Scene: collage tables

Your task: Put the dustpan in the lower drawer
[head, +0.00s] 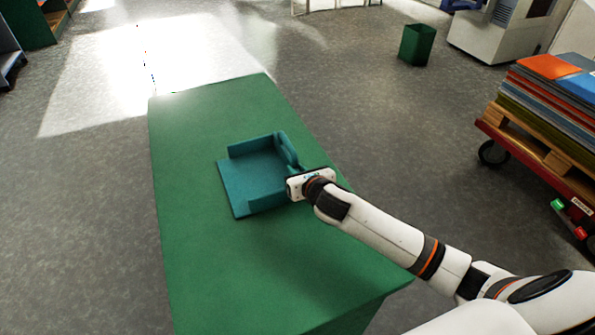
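The teal dustpan (250,180) lies on the green top (205,270) of a long table or cabinet, its flat pan facing left. Its raised back and handle side (287,150) are on the right. My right gripper (303,177) is at the right side of the dustpan, close against the handle side. Its fingers are mostly hidden behind the white gripper body, so I cannot tell whether they are closed on the dustpan. My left gripper is not in view. No drawer shows in this view.
The rest of the green top is bare. A red cart (540,165) with a pallet and stacked sheets (560,95) stands at the right. A dark green bin (416,45) and a grey-white machine (490,38) stand at the back right. The floor left of the table is clear.

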